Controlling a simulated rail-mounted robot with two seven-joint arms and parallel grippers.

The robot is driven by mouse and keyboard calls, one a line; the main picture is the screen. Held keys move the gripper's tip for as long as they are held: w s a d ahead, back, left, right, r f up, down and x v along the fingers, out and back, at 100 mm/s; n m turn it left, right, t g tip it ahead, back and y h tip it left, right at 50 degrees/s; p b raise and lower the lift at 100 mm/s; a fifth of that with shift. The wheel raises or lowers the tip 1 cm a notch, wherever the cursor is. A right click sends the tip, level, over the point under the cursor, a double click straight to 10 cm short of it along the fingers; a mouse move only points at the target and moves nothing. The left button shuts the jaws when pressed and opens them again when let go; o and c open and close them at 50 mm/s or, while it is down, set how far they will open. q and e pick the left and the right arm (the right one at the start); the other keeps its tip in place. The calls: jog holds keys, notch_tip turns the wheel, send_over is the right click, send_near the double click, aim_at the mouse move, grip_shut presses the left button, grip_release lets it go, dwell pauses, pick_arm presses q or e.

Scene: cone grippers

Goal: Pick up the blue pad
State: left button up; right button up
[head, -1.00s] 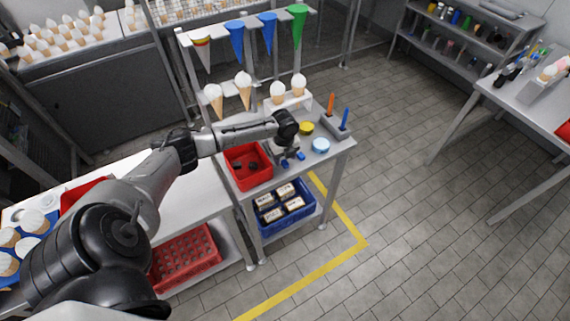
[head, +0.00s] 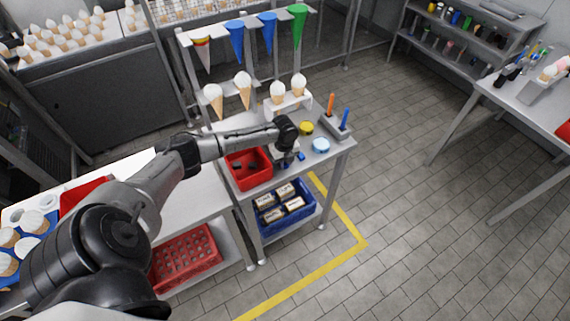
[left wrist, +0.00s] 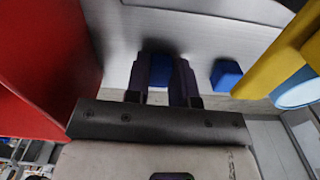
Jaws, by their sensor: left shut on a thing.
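My left gripper (head: 284,161) reaches down to the top of the small grey table, just right of the red bin. In the left wrist view its two dark fingers (left wrist: 164,75) are shut on a blue pad (left wrist: 159,71), which shows between them low at the white tabletop. I cannot tell whether the pad still touches the table. A second blue pad (left wrist: 226,75) lies apart, to the right of the fingers; in the head view it shows (head: 301,156) just right of the gripper. My right gripper is not in view.
The red bin (head: 237,175) with dark items stands close left of the gripper. A yellow round tub (head: 306,128), a light blue one (head: 321,146) and a grey holder (head: 335,127) stand to the right. Cones stand in a white holder (head: 291,103) behind. A blue crate (head: 271,220) is below.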

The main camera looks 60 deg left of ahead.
pick_arm(q)
grip_shut()
jog(key=shift+r, duration=0.1)
jog(key=shift+r, duration=0.55)
notch_tip(320, 180, up, 3)
jog(key=shift+f, duration=0.2)
jog(key=w+d+r+p, duration=0.3)
jog(key=d+r+p, duration=0.3)
jog(key=d+r, duration=0.5)
jog(key=shift+w+r+p, duration=0.35)
jog(key=shift+r, duration=0.25)
dwell(0.6)
